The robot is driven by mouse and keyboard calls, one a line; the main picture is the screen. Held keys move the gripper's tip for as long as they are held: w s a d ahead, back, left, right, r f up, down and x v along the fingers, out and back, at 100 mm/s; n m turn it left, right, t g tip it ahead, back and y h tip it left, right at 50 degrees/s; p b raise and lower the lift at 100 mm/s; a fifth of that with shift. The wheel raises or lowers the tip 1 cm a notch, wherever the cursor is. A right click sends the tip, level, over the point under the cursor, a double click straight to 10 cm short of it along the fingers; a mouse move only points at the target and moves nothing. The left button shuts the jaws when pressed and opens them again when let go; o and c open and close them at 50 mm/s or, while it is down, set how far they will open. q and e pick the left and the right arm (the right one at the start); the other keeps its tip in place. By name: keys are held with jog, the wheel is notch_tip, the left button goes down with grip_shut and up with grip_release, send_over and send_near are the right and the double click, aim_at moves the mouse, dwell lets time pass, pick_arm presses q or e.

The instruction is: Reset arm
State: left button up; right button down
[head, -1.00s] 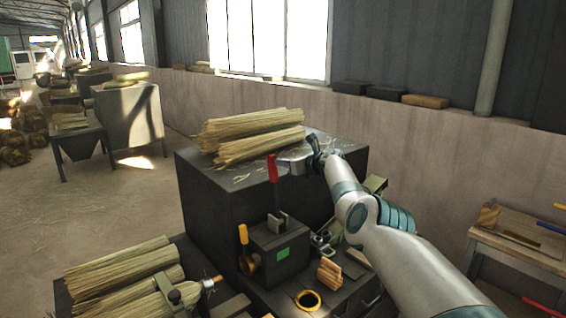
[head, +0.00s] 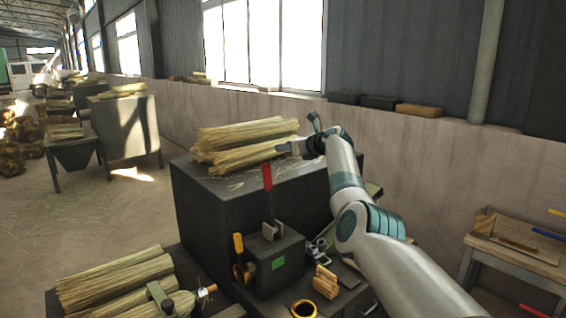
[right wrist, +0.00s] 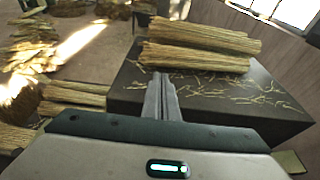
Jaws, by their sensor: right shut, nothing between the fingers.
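My right gripper (head: 284,149) is raised above the right part of the dark block-shaped stand (head: 215,205), close to the near end of the straw bundles. It is shut and empty; its closed fingers also show in the right wrist view (right wrist: 160,92), pointing toward the bundles. Two straw bundles (head: 243,140) lie on top of the stand, and they show in the right wrist view (right wrist: 200,50) with loose straws scattered around them. My left gripper is not in view.
A machine with a red-handled lever (head: 267,178) and a yellow handle (head: 238,243) stands in front of the stand. More straw bundles (head: 115,280) lie at the lower left. A wooden table (head: 515,245) stands at the right by the wall.

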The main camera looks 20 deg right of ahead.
jog(key=shift+s+r, duration=0.1)
jog(key=shift+r, duration=0.25)
